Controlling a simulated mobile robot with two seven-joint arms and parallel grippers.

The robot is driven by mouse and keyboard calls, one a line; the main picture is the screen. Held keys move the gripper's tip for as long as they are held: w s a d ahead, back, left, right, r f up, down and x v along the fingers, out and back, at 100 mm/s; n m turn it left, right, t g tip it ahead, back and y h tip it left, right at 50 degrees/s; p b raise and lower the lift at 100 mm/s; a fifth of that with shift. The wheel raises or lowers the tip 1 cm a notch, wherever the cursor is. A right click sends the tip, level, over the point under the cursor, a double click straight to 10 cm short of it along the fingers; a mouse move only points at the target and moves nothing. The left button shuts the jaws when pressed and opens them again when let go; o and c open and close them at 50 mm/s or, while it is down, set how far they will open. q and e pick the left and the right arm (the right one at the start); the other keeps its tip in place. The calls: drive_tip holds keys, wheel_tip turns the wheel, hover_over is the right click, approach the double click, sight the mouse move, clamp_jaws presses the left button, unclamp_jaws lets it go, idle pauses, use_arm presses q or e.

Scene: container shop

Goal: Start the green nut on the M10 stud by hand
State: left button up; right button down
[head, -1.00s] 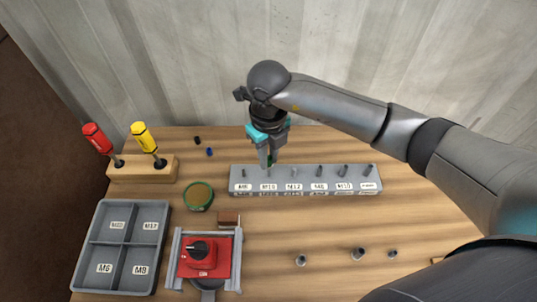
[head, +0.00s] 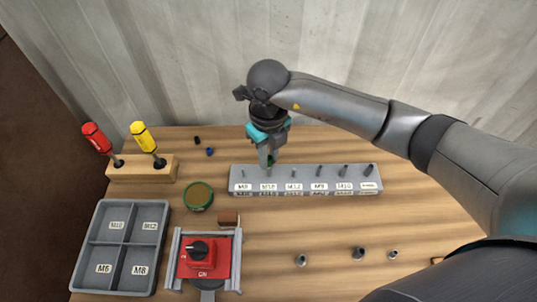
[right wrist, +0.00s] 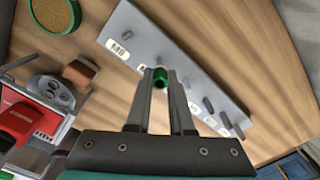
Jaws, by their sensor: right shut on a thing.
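My right gripper (head: 269,160) is over the second stud from the left on the grey stud block (head: 306,190). In the right wrist view its fingertips (right wrist: 160,75) are shut on the green nut (right wrist: 160,80). The label below that stud looks like M10, and another label further right also reads like M10. The other studs on the block stand upright and look bare. My left gripper is not in view.
A red switch unit (head: 222,258), a grey sorting tray (head: 90,262), a round green-rimmed tin (head: 199,196) and a screwdriver stand (head: 128,174) are on the left. Several small metal parts lie in front of the block, one of them here (head: 358,254). The table right of the block is clear.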

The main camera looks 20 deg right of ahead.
sight(268, 170)
drive_tip(key=shift+f+b, duration=1.9)
drive_tip(key=shift+f, duration=0.4)
idle(0.4)
drive_tip(key=m, duration=0.8)
drive_tip(key=shift+m, duration=0.6)
